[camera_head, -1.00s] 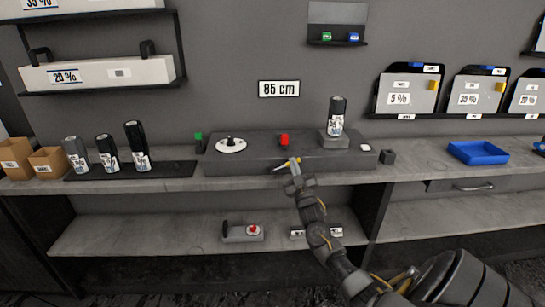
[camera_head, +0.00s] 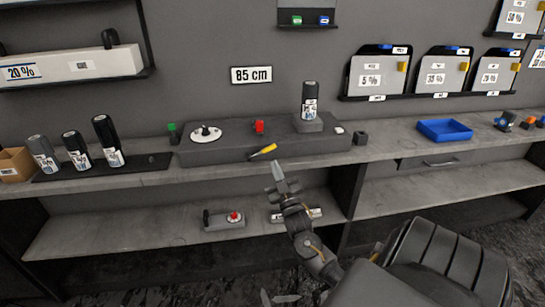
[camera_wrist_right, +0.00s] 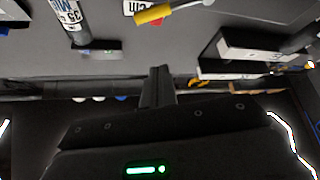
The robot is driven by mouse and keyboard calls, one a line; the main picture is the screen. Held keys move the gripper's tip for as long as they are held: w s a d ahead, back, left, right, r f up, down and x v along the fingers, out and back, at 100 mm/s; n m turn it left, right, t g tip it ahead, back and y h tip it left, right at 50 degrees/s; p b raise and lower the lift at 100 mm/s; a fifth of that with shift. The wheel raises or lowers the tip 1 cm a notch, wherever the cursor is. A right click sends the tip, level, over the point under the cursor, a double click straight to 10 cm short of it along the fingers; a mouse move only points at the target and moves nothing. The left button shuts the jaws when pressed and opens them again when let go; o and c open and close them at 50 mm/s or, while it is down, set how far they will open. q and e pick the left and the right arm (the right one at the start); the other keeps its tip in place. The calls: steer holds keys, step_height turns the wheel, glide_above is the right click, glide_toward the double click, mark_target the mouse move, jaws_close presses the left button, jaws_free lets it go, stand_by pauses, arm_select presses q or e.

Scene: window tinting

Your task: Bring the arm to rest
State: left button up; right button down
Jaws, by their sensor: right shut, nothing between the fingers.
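My right gripper (camera_head: 278,170) is shut and empty in front of the bench edge, just below and right of a yellow-handled tool (camera_head: 264,150). A gap shows between them. The tool lies at the front of the grey raised block (camera_head: 230,151) on the bench. In the right wrist view the closed fingers (camera_wrist_right: 158,72) stand in the middle, and the tool's yellow handle (camera_wrist_right: 153,14) and metal shaft show at the top. My right arm comes in from the lower right. I cannot make out my left gripper.
The bench (camera_head: 150,180) carries several spray bottles (camera_head: 107,140), a white round dial, a red part (camera_head: 259,126) and a blue tray (camera_head: 445,130). A lower shelf (camera_head: 120,228) holds small devices. Wall shelves hold film boxes and labelled holders (camera_head: 377,75).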

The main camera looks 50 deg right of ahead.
arm_select(q)
steer(key=shift+s+d, duration=0.15)
steer(key=shift+d, duration=0.45)
steer(key=shift+s, duration=0.1)
